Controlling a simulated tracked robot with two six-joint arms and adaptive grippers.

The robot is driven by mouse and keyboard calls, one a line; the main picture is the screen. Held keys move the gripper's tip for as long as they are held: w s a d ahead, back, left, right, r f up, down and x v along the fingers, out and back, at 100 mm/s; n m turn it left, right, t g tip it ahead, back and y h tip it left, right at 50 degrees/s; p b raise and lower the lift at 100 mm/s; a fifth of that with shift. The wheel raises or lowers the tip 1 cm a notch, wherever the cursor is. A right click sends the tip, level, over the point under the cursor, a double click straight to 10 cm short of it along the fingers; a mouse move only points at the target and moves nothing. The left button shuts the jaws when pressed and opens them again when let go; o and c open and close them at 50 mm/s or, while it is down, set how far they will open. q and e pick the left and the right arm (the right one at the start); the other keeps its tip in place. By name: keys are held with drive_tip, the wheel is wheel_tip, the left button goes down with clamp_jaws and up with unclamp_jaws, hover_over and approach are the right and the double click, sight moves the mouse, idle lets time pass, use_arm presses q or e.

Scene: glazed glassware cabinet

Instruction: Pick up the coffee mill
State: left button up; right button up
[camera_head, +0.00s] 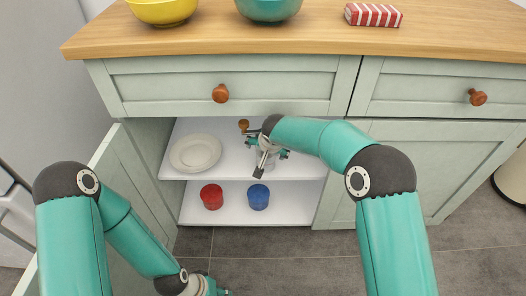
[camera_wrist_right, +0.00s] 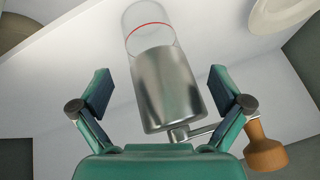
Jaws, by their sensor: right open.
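The coffee mill (camera_wrist_right: 168,88) has a brushed metal body, a clear glass part with a red line, and a crank with a wooden knob (camera_wrist_right: 265,148). In the head view it stands on the cabinet's upper shelf, mostly hidden by my right gripper (camera_head: 268,150); its knob (camera_head: 244,124) shows. In the right wrist view my right gripper (camera_wrist_right: 158,92) is open, with one finger on each side of the mill and a visible gap on both sides. My left gripper (camera_head: 215,291) is low at the bottom edge of the head view, partly cut off; its fingers are unclear.
A white plate (camera_head: 195,152) lies left of the mill on the upper shelf (camera_head: 225,172). A red cup (camera_head: 211,196) and a blue cup (camera_head: 258,197) stand on the lower shelf. The countertop (camera_head: 300,38) overhangs the opening. An open door (camera_head: 125,185) stands at left.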

drive_tip(key=shift+x, duration=1)
drive_tip(key=shift+r, duration=0.1)
drive_tip(key=c, duration=1.8)
